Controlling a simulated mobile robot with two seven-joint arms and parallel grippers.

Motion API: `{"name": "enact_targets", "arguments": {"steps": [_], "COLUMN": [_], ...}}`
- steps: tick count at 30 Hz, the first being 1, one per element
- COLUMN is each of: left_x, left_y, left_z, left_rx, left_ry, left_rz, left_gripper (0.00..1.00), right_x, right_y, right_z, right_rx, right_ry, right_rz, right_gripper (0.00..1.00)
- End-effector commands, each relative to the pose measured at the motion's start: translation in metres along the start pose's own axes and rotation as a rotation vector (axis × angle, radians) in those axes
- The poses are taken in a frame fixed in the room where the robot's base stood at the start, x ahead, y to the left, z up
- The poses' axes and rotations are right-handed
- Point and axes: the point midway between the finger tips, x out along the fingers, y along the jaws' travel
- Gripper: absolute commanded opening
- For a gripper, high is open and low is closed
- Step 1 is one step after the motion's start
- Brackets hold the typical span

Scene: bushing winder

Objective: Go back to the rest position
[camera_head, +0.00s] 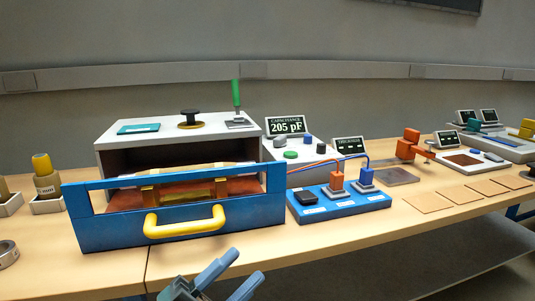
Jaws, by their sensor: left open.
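My left gripper (245,266) shows at the bottom of the head view, with its two blue-grey fingers apart and nothing seen between them. It is in front of the bench's front edge, below the yellow handle (184,222) of the blue drawer (110,231), and appears apart from it. The drawer stands pulled out from a grey cabinet (105,160). Inside it a yellowish bar-like piece (200,190) lies on a reddish-brown bed. My right gripper is not in view.
A blue tray (340,207) with red and blue wired connectors stands right of the drawer. A meter (286,125) reads 205 pF. Brown sheets (428,202) lie along the right of the bench (330,237). A yellow-topped cylinder (46,178) stands at left, near a metal ring (8,254).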

Motion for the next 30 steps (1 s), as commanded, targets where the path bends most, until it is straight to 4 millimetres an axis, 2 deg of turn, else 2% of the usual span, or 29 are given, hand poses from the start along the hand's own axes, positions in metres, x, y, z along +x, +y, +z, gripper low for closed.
{"name": "enact_targets", "arguments": {"steps": [1,4,8,14,21,24,27,30], "left_x": [-0.019,-0.060,-0.113,-0.177,-0.238,-0.231,-0.228,-0.224], "left_y": [0.009,0.030,0.059,0.096,0.130,0.119,0.115,0.109], "left_z": [0.009,0.026,0.033,0.023,-0.009,-0.011,-0.012,-0.013], "left_rx": [-0.134,-0.388,-0.651,-0.932,-1.194,-1.192,-1.182,-1.173], "left_ry": [-0.133,-0.393,-0.665,-0.957,-1.230,-1.254,-1.278,-1.305], "left_rz": [-0.023,-0.059,-0.085,-0.103,-0.114,-0.098,-0.078,-0.057], "left_gripper": [0.44,0.44,0.44,0.44,0.44,0.44,0.44,0.44], "right_x": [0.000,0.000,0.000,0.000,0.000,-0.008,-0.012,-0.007], "right_y": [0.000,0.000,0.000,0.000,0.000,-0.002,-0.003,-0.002], "right_z": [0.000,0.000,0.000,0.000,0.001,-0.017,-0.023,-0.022], "right_rx": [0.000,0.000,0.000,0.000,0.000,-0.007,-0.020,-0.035], "right_ry": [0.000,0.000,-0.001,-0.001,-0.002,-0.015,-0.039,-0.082], "right_rz": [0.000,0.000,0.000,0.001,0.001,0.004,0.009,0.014], "right_gripper": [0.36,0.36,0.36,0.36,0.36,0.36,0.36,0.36]}}
